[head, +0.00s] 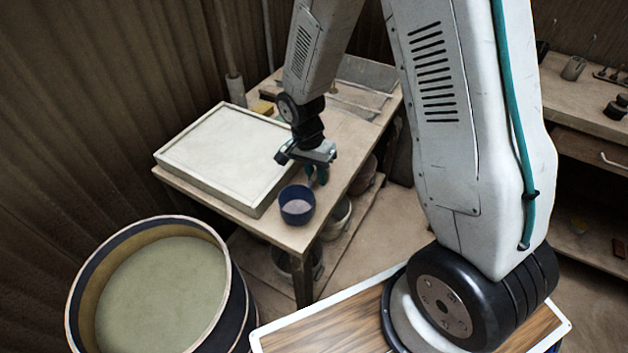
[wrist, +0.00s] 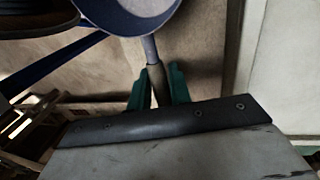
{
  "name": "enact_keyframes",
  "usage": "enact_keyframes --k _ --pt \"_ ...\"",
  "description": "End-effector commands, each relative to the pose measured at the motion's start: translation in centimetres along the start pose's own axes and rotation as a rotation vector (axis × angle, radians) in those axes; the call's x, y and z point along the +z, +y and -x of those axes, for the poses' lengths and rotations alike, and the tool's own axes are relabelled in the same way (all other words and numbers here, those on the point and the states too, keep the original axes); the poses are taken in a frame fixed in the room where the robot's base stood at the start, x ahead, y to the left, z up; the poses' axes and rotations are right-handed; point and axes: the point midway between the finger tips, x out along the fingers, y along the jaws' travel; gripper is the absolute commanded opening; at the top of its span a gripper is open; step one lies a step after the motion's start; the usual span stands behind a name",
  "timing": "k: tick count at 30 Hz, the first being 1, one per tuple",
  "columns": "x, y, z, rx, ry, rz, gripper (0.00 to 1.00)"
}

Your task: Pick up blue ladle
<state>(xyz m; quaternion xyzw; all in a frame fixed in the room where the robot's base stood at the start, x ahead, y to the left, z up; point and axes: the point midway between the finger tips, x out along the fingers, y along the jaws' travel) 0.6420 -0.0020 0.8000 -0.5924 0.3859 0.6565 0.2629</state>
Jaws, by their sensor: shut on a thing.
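The blue ladle has a round, deep blue bowl (head: 297,209) with a pale inside, at the front corner of the wooden table in the head view. In the wrist view the ladle's bowl (wrist: 128,18) is cut off by the top edge, and its grey-brown handle (wrist: 152,58) runs down between green fingertips. My gripper (head: 317,176) is above the table just behind the bowl, and it also shows in the wrist view (wrist: 157,88). It is shut on the handle. Whether the bowl touches the tabletop I cannot tell.
A large pale tray-like slab (head: 222,150) lies on the table (head: 345,150), left of the gripper. A big round tub (head: 160,285) stands at front left. Several pots sit on the shelf below. A workbench (head: 585,105) with small items is at right.

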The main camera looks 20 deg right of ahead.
Motion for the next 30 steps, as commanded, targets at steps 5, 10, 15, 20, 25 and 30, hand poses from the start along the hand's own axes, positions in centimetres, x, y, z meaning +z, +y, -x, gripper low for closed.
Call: enact_keyframes --k 5,10,15,20,25,30 --pt "-0.1 0.4 2.5 -0.005 0.003 0.0 0.0" --pt "3.5 1.6 2.5 0.0 0.001 0.006 0.0" --pt "7.8 2.9 2.7 -0.001 0.002 0.007 0.0" --pt "11.6 4.1 2.8 -0.001 0.002 0.007 0.0" --pt "14.1 4.9 2.9 -0.001 0.001 0.003 0.0" --pt "15.2 5.3 2.9 -0.001 0.001 0.001 0.0"
